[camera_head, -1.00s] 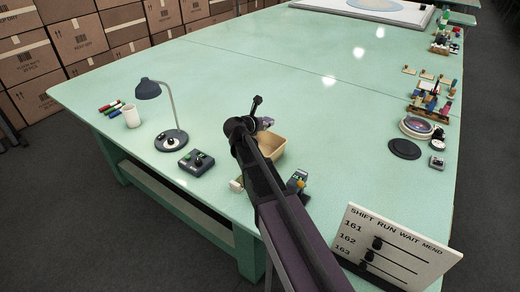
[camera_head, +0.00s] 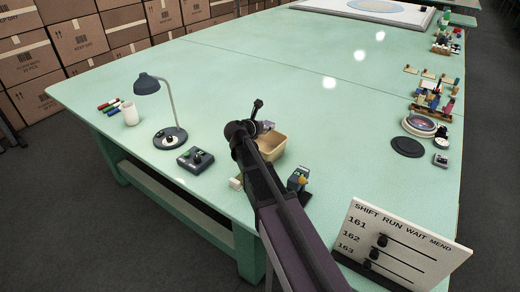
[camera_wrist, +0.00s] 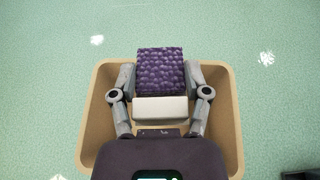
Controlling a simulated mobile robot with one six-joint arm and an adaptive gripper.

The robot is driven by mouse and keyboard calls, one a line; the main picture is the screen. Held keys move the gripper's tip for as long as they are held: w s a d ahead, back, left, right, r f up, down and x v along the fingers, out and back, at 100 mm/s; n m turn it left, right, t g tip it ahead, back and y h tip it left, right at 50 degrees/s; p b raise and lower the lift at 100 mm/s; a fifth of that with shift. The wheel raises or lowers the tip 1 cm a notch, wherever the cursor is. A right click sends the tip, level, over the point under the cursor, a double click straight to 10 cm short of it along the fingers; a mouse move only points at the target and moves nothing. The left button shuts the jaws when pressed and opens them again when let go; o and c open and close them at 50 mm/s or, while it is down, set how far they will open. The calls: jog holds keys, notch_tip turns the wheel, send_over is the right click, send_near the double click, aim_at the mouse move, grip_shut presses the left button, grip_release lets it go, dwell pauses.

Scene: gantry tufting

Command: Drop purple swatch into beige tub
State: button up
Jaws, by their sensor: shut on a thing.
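The purple swatch (camera_wrist: 160,73) shows in the wrist view as a square of bumpy purple pile with a pale block at its near edge. My gripper (camera_wrist: 160,85) is shut on it, with a finger on each side. The beige tub (camera_wrist: 95,100) lies below the gripper in the wrist view, and the swatch appears over its far part, reaching past the far rim in the picture. In the head view the tub (camera_head: 275,148) stands on the green table, partly hidden behind my arm. The swatch is not clear in the head view.
A desk lamp (camera_head: 155,100), a control box (camera_head: 195,160) and a white cup (camera_head: 130,114) stand left of the tub. A small yellow-topped device (camera_head: 299,179) is near its right. A sign board (camera_head: 400,243) stands at the front right. The table's middle is clear.

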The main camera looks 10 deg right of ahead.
jog(key=shift+f+b, duration=1.05)
jog(key=shift+f, duration=0.3)
jog(key=o, duration=0.9)
jog(key=shift+o, duration=0.2)
jog(key=shift+r, duration=0.15)
